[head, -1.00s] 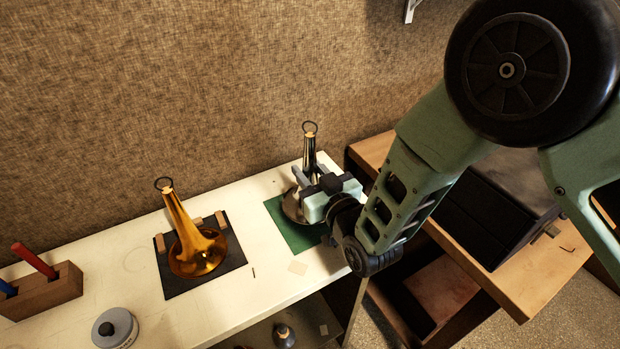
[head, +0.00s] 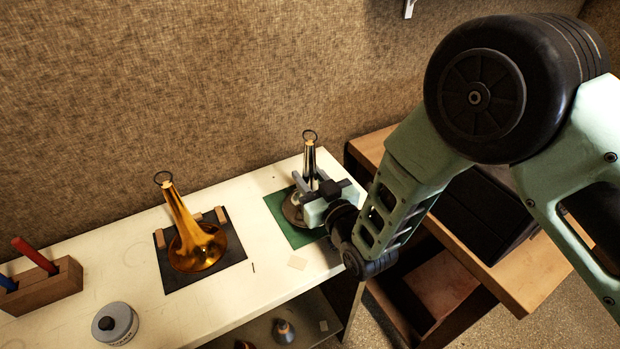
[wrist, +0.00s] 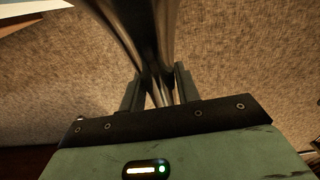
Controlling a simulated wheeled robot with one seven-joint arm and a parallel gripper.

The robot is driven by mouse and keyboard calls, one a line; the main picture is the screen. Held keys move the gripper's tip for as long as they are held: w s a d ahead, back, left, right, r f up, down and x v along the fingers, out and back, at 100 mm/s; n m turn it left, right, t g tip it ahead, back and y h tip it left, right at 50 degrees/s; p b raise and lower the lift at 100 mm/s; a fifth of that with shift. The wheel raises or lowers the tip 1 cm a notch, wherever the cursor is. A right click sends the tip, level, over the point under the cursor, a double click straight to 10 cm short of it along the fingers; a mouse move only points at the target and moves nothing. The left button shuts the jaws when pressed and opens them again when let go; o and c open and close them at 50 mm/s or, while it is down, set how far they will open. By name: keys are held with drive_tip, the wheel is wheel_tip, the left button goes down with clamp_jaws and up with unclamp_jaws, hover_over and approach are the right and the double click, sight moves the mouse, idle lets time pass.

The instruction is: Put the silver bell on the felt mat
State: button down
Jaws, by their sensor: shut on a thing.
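The silver bell (head: 310,158) stands upright, narrow end up with a ring on top, over the green felt mat (head: 282,226) on the white bench. Its flared rim is at the mat, partly hidden by my gripper; I cannot tell for sure whether it touches. My gripper (head: 311,187) comes from the right and is shut on the bell's stem. In the wrist view the shiny dark stem (wrist: 148,35) passes between the two fingers (wrist: 157,90).
A golden bell (head: 192,238) stands on a black mat (head: 235,254) with wooden blocks, to the left. Further left are a round tin (head: 115,324) and a wooden block (head: 48,287) with red and blue handles. A wooden table (head: 372,150) stands right.

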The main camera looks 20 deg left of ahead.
drive_tip(key=c, duration=1)
unclamp_jaws()
drive_tip(key=shift+s+d+f, duration=0.1)
drive_tip(key=shift+f, duration=0.65)
drive_tip(key=shift+c, duration=0.2)
drive_tip(key=shift+r+p, duration=0.45)
drive_tip(key=shift+p, duration=0.15)
drive_tip(key=b+v, duration=0.3)
drive_tip(key=v, duration=0.8)
drive_tip(key=shift+s+d+r, duration=0.2)
drive_tip(key=shift+d+r, duration=0.05)
drive_tip(key=shift+r, duration=0.3)
